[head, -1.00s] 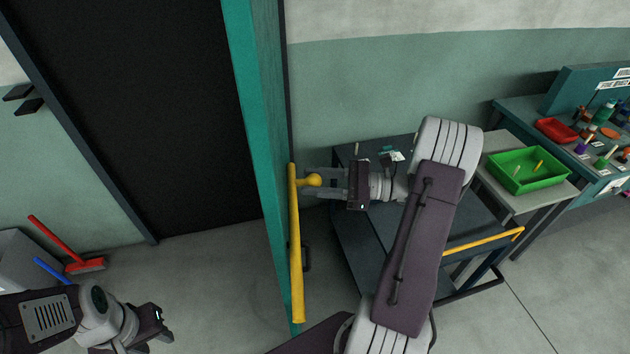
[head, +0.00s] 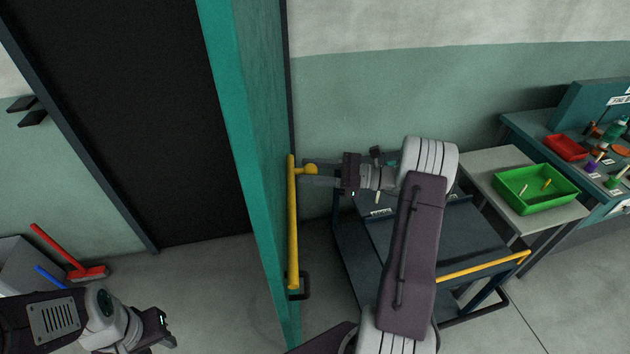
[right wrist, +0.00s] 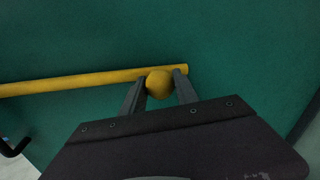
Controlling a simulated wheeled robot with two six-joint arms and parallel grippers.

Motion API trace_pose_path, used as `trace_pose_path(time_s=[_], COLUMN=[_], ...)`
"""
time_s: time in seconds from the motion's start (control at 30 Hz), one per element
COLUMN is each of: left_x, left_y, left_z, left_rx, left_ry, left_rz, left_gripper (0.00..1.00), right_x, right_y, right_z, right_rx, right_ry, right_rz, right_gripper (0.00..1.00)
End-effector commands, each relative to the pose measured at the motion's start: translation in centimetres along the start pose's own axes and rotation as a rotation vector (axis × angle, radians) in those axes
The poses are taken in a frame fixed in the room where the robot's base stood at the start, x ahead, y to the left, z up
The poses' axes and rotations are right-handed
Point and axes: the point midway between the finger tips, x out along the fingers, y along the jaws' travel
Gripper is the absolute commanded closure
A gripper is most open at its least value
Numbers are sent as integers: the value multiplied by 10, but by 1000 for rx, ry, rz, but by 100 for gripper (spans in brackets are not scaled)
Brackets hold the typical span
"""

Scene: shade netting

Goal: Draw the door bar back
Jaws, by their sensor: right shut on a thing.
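The yellow door bar (head: 293,235) lies along the face of the teal door (head: 240,110), which stands open and is seen nearly edge-on. A round yellow knob (head: 311,169) sticks out near the bar's far end. My right gripper (head: 312,173) is shut on this knob. In the right wrist view, the knob (right wrist: 159,83) sits between the two fingers (right wrist: 160,88), with the bar (right wrist: 80,80) running off to the left. My left gripper (head: 168,343) is low at the left, away from the door; its finger gap does not show clearly.
A black door handle (head: 305,287) sits beside the bar's near end. A dark cart (head: 460,230) with a yellow rail stands right of the door. A green bin (head: 537,200) rests on a grey table farther right. A red broom (head: 60,250) leans at the left.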

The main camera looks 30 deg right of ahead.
Motion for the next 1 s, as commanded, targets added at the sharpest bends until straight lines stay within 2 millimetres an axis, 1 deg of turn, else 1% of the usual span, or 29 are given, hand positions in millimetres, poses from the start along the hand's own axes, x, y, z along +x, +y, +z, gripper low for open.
trace_pose_path(time_s=[0.13, 0.4, 0.43, 0.5, 0.77, 0.83, 0.87, 0.93, 1.0], left_x=[-1, -1, -1, -1, 0, 1, 1, 4, 8], left_y=[0, 0, 0, 0, 0, 0, 0, 0, 0], left_z=[0, 0, 0, 0, 0, 0, 0, 1, 1], left_rx=[0, 0, 0, 0, 0, 0, 0, 0, 0], left_ry=[0, 0, 0, 0, 0, 0, 0, 0, 0], left_rz=[0, 0, 0, 0, 0, 0, 0, 0, 0], left_gripper=[64, 64, 64, 64, 64, 64, 64, 64, 64], right_x=[2, 2, 2, 2, 2, -1, -4, -16, -32], right_y=[-5, -6, -6, -6, -4, -4, -5, -5, -5], right_z=[-3, -3, -3, -3, -4, -5, -5, -6, -7], right_rx=[3, 1, 1, 1, 5, 5, 4, 4, 3], right_ry=[5, 4, 4, 5, 6, 7, 6, 7, 8], right_rz=[0, -1, -1, 0, 3, 2, 1, -1, -2], right_gripper=[100, 100, 61, 43, 43, 43, 43, 43, 43])
